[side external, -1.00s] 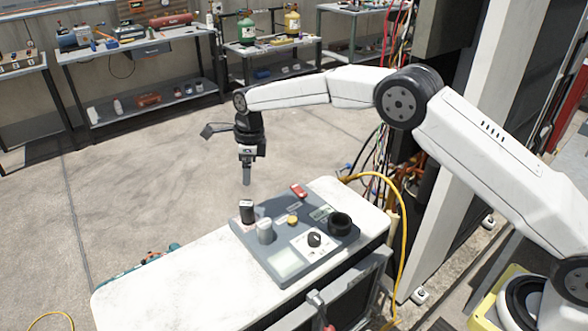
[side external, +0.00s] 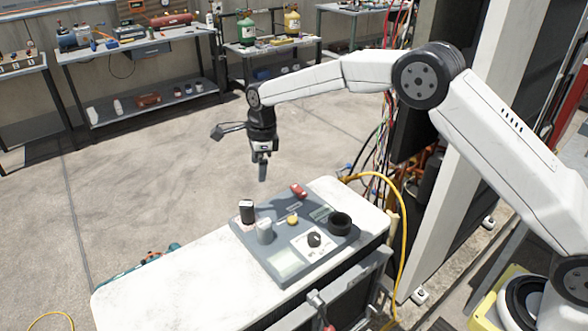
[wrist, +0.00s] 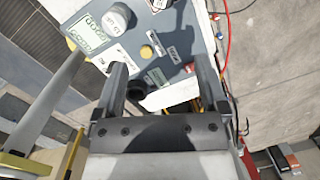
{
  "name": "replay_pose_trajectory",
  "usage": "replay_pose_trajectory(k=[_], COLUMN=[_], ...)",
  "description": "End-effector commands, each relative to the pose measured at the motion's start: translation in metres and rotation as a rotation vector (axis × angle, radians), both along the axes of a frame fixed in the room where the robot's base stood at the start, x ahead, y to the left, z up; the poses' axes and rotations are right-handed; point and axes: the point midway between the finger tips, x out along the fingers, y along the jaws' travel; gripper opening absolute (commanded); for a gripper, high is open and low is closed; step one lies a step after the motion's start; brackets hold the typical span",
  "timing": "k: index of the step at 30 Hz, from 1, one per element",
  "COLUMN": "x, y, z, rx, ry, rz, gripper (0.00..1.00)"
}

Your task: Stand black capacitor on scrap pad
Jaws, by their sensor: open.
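A dark capacitor with a pale top (side external: 247,212) stands upright at the left end of the grey panel (side external: 283,262); I take it as the black capacitor. A light grey capacitor (side external: 265,231) stands just in front of it. The pads' lettering is too small to read, so I cannot tell which is the scrap pad. My gripper (side external: 263,178) hangs above the panel's back edge, open and empty, apart from everything. Its two fingers (wrist: 160,82) show in the wrist view.
A black open cup (side external: 340,224) stands at the panel's right end. A yellow button (side external: 292,220) and a red piece (side external: 299,190) are on the panel. The white bench top (side external: 150,287) is bare at the left. A yellow hose (side external: 402,240) hangs at the right.

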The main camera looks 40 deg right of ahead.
Motion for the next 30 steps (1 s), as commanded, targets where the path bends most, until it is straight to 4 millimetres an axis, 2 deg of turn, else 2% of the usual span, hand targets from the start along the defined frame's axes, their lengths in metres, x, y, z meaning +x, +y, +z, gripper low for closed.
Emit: replay_pose_trajectory(k=[8,14,23,30], x=[-0.043,-0.083,-0.155,-0.221], y=[-0.034,-0.056,-0.086,-0.105], z=[0.016,0.023,0.027,0.023], rx=[-0.059,-0.109,-0.194,-0.266], ry=[-0.06,-0.1,-0.145,-0.169], rz=[0.37,0.651,1.078,1.419], gripper=[0.92,0.92,0.92,0.92])
